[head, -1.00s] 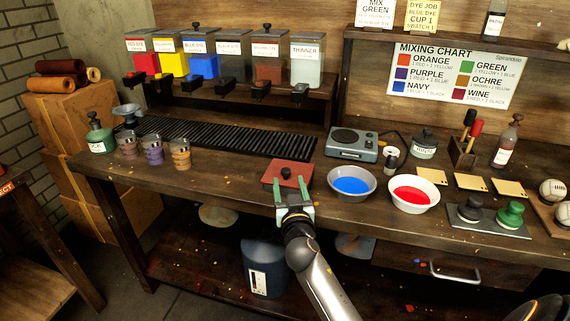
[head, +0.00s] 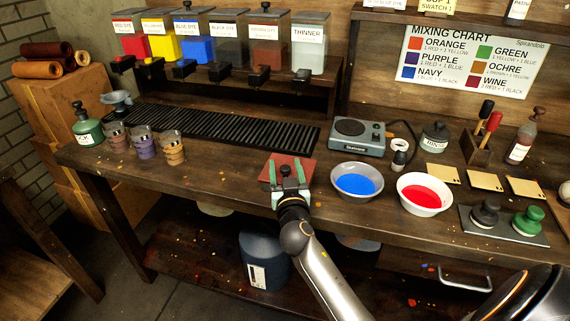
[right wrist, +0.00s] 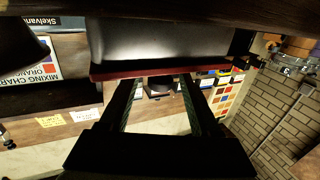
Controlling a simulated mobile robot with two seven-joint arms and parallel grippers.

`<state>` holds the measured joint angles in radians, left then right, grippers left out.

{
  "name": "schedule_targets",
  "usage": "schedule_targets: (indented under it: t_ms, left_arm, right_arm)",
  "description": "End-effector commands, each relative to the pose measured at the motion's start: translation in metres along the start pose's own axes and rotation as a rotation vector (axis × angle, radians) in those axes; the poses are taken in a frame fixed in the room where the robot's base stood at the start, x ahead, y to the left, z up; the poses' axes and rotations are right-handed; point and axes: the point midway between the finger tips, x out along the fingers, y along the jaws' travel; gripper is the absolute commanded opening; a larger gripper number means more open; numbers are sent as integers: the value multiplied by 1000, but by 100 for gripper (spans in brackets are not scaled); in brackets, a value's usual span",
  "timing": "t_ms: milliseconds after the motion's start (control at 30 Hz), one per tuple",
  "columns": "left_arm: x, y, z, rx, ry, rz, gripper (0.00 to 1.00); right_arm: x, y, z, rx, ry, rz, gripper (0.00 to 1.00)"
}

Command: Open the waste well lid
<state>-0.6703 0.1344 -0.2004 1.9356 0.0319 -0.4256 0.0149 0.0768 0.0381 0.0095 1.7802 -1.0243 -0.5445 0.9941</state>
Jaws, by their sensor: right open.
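The waste well lid is a flat red-brown plate (head: 303,162) with a black knob (head: 285,169), lying on the bench near its front edge. My right gripper (head: 288,180) is open, with its green-lined fingers over the front part of the lid, one to each side of the knob. In the right wrist view the lid's red edge (right wrist: 140,70) crosses the picture beyond the open fingers (right wrist: 160,92), and the dark knob (right wrist: 159,85) shows between them. I cannot tell whether a finger touches the knob. My left gripper is not in view.
A bowl of blue dye (head: 357,182) and a bowl of red dye (head: 424,194) stand close to the right of the lid. A hot plate (head: 357,137) is behind them. A black slatted rack (head: 225,130) lies behind the lid.

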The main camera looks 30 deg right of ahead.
Motion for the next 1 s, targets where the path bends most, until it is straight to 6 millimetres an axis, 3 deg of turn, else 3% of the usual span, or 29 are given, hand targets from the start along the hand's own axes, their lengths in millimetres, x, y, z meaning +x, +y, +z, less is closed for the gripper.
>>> schedule_targets:
  t_ms: [233, 800, 1000]
  left_arm:
    - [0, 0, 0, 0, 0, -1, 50]
    - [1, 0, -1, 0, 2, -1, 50]
    - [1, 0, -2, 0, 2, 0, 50]
  right_arm:
    - [0, 0, 0, 0, 0, 0, 64]
    - [0, 0, 0, 0, 0, 0, 1]
    - [0, 0, 0, 0, 0, 0, 0]
